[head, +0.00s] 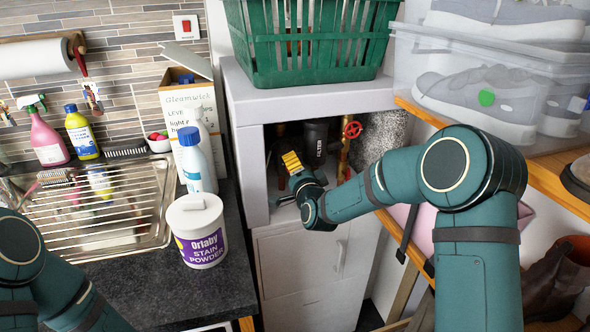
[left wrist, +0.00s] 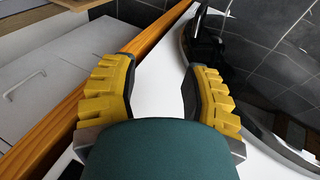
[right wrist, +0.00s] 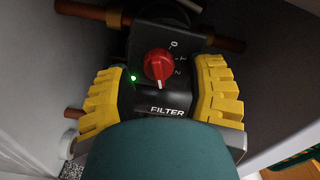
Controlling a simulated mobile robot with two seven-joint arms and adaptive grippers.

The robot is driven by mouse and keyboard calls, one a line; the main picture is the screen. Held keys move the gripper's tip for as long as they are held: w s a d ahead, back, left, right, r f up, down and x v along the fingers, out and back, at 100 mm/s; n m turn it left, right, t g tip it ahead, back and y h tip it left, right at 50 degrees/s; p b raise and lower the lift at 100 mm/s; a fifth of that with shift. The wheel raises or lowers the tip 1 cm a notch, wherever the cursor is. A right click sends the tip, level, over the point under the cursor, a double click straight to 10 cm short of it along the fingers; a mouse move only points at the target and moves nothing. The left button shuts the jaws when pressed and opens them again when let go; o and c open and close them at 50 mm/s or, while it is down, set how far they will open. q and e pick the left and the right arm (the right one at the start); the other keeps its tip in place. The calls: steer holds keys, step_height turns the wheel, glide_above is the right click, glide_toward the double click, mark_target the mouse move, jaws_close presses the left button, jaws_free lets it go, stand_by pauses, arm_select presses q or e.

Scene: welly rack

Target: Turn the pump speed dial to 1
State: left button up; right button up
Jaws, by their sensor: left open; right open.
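A red pump speed dial (right wrist: 158,65) sits on a black panel in the right wrist view. The numerals 0, 1 and 2 stand to its right. In the head view this gripper (head: 292,162) reaches into the cupboard opening, and the dial is hidden. My left gripper (left wrist: 161,92) is open and empty, away from the cupboard.
A black filter canister (head: 315,140) and a red valve wheel (head: 352,130) are inside the grey cupboard (head: 246,140). A small green light (right wrist: 132,77) glows beside the dial. A copper pipe (right wrist: 85,12) runs behind. A green basket (head: 310,50) stands on top; a stain powder tub (head: 197,232) stands left.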

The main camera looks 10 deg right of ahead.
steer(key=shift+c, duration=0.3)
jaws_close()
steer(key=shift+r, duration=0.1)
steer(key=n, duration=0.4)
steer(key=shift+a+r+n, duration=0.1)
steer(key=shift+r+n, duration=0.05)
steer(key=shift+n, duration=0.15)
steer(key=n, duration=0.4)
steer(key=shift+a+r+n, duration=0.15)
steer(key=shift+n, duration=0.15)
steer(key=n, duration=0.4)
steer(key=shift+a+n, duration=0.2)
steer(key=shift+n, duration=0.1)
steer(key=shift+a+n, duration=0.1)
steer(key=shift+n, duration=1.9)
